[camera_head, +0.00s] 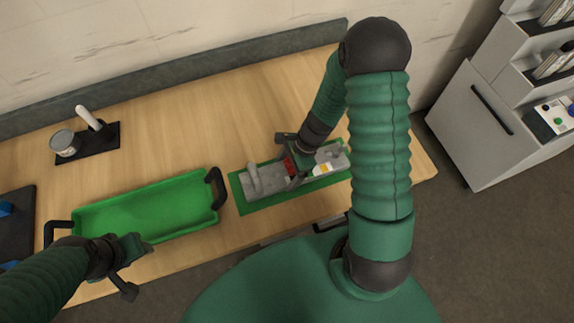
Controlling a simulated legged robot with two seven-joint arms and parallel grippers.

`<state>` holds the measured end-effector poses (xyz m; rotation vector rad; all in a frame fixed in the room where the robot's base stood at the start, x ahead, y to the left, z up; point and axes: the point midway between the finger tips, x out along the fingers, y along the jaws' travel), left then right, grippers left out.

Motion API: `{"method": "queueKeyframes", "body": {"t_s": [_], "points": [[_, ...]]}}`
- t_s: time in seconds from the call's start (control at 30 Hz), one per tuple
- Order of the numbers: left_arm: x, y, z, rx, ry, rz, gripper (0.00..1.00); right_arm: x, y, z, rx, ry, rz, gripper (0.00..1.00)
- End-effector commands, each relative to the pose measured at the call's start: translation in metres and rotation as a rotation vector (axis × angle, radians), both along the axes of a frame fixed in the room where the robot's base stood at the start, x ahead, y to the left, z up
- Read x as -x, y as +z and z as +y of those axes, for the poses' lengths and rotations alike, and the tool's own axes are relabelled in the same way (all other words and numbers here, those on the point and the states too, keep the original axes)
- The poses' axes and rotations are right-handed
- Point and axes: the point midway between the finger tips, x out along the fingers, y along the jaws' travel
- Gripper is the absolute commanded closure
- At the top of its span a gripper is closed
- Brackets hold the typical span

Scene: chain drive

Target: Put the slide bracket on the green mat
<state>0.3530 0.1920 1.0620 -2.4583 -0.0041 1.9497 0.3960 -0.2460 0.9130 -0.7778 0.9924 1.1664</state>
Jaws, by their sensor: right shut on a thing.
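The slide bracket (265,186) looks like a long grey part with a short upright post near its left end. It lies along the green mat (244,207), whose rim shows around it. My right gripper (291,178) reaches down over the middle of the grey part and is shut on it; the fingertips are partly hidden. A small red piece and a white and yellow label show beside this gripper. My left gripper (132,268) is open and empty, at the near edge of the green tray.
A green tray (217,207) with black handles stands left of the mat. A can (65,143) and a white-handled tool (90,118) stand on a dark pad at the back left. A dark board (18,225) lies at the far left. Bare table shows behind the tray.

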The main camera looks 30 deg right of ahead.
Motion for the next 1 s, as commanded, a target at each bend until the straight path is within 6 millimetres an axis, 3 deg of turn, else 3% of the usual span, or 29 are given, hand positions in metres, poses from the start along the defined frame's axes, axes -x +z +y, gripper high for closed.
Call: {"method": "queueKeyframes", "body": {"t_s": [0.27,0.3,0.4,0.73,1.0], "points": [[0.000,-0.002,0.000,0.000,0.001,0.000,0.56,-0.001,-0.002,0.000,-0.004,0.003,-0.001,0.91],[0.000,-0.001,0.000,0.000,0.001,0.000,0.56,0.000,-0.002,0.000,-0.003,0.003,0.000,0.15],[0.000,-0.001,0.000,0.000,0.000,0.000,0.56,0.000,-0.002,0.000,-0.003,0.003,0.000,0.01],[0.000,0.001,0.000,0.000,0.000,0.000,0.56,-0.001,0.005,-0.002,-0.002,0.004,-0.001,0.00],[0.000,0.004,0.000,0.000,0.000,0.000,0.56,0.004,0.064,-0.026,0.000,0.003,-0.006,0.00]]}}
